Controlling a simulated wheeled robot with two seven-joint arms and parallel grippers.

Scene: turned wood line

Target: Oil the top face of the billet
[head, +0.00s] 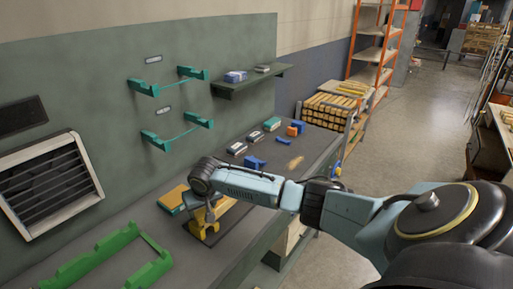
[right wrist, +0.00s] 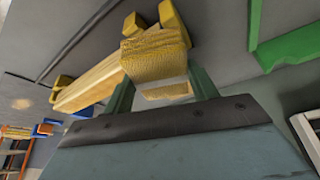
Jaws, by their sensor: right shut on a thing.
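My right gripper (right wrist: 162,86) is shut on a yellow, rough-textured pad (right wrist: 155,52) with a paler block at its lower side. The billet (right wrist: 88,88), a long pale wooden bar, lies just behind the pad between yellow holders (right wrist: 168,14). The pad hides the near end of the billet, and I cannot tell whether they touch. In the head view my right gripper (head: 203,208) points down over the bench, and the billet (head: 232,212) shows partly behind my arm. A yellow holder (head: 207,226) stands below the gripper. My left gripper is not in view.
A green frame (head: 120,250) lies at the near left of the bench (head: 255,240). A yellow and teal block (head: 172,199) sits beside the gripper. Several small blocks and a blue piece (head: 256,162) lie farther along. Teal wall brackets (head: 180,132) hang above.

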